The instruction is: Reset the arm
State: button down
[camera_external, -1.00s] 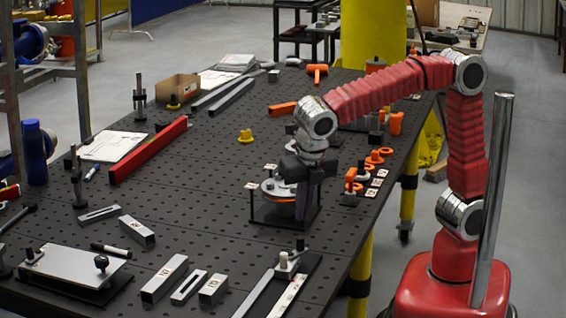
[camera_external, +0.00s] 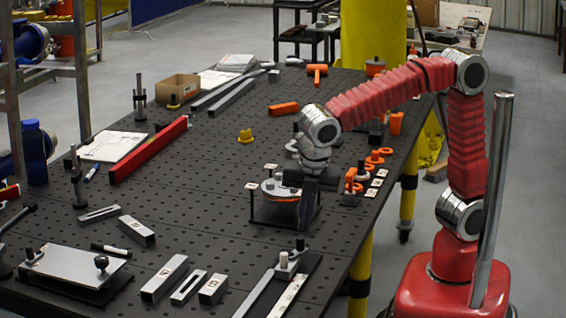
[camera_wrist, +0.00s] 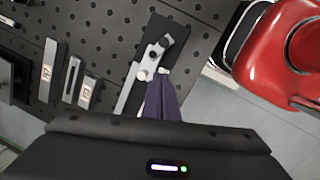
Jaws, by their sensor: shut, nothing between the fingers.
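My red arm reaches in from the right over the black perforated table. My gripper (camera_external: 307,222) points down, and its narrow purple fingers are shut with nothing between them. In the external view it overlaps the right side of a black stand (camera_external: 262,214) bearing a round silver disc with an orange ring (camera_external: 277,190). I cannot tell whether it touches them. In the wrist view the shut fingers (camera_wrist: 162,82) appear in front of a black plate with a grey clamp-like part (camera_wrist: 150,60).
A red bar (camera_external: 148,150), grey blocks (camera_external: 164,278) and a silver plate fixture (camera_external: 75,267) lie on the table. Orange rings and parts (camera_external: 376,160) stand right of my gripper. A clamp fixture (camera_external: 287,263) lies at the front edge. Bare table surface shows left of the disc.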

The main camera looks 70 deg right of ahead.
jog(key=s+d+m+t, duration=0.2)
jog(key=s+d+m, duration=0.2)
jog(key=d+m, duration=0.6)
jog(key=s+d+r+m+t+y, duration=0.1)
jog(key=s+d+m, duration=0.4)
jog(key=d+m, duration=0.6)
jog(key=d, duration=0.4)
jog(key=shift+d+t, duration=0.4)
jog(key=c, duration=2.5)
grip_release()
jog(key=shift+c, duration=0.2)
jog(key=o, duration=0.9)
jog(key=shift+w+a+f+m+g+y, duration=0.2)
jog(key=shift+a+m+g+y, duration=0.2)
jog(key=shift+a+m, duration=0.1)
jog(key=w+a+f+m+g+y, duration=0.1)
jog(key=w+a+m+g+y, duration=0.8)
jog(key=a, duration=0.7)
jog(key=w+m+y, duration=0.3)
jog(key=m, duration=0.1)
jog(key=shift+w+f+g, duration=0.35)
jog(key=shift+f+g, duration=0.05)
